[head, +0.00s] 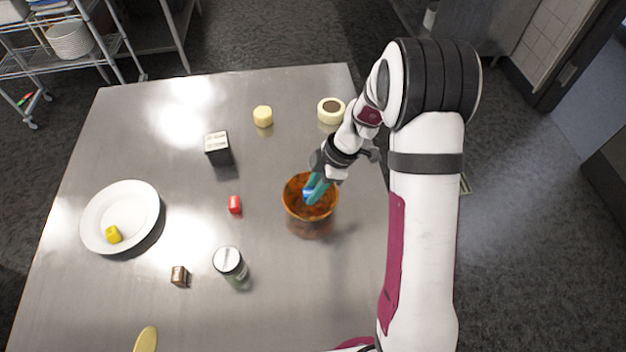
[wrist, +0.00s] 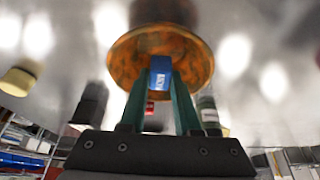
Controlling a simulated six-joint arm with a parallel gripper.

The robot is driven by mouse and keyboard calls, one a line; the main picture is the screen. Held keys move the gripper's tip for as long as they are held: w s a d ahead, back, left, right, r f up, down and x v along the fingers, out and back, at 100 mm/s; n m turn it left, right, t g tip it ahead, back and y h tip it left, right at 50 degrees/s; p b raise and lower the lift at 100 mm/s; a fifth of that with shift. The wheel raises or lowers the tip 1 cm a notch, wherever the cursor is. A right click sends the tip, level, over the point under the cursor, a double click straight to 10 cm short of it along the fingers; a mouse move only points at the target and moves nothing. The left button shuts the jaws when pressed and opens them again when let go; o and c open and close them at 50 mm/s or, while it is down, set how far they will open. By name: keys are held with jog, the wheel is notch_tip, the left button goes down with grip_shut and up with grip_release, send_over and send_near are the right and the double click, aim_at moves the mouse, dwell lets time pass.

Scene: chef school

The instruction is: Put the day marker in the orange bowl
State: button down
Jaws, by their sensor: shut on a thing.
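My gripper (head: 312,188) points down at the mouth of the orange bowl (head: 296,212), near the right side of the table. Its teal fingers are shut on a small blue block with pale lettering, which looks like the day marker (head: 307,193). In the wrist view the marker (wrist: 160,72) sits between the fingertips (wrist: 160,82), in front of the orange bowl (wrist: 121,62). The marker overlaps the bowl's opening in both views. I cannot tell how far it is below the rim. The fingers hide part of the bowl's inside.
The steel table (head: 180,180) also holds a white plate (head: 120,200) with a yellow block (head: 113,234), a red block (head: 235,204), a brown block (head: 179,276), a jar (head: 230,264), a black box (head: 217,149), a yellow piece (head: 263,116) and a cream ring (head: 331,109).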

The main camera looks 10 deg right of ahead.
jog(key=c, duration=0.5)
grip_release()
jog(key=shift+c, duration=0.2)
notch_tip(320, 180, up, 6)
jog(key=shift+r, duration=0.5)
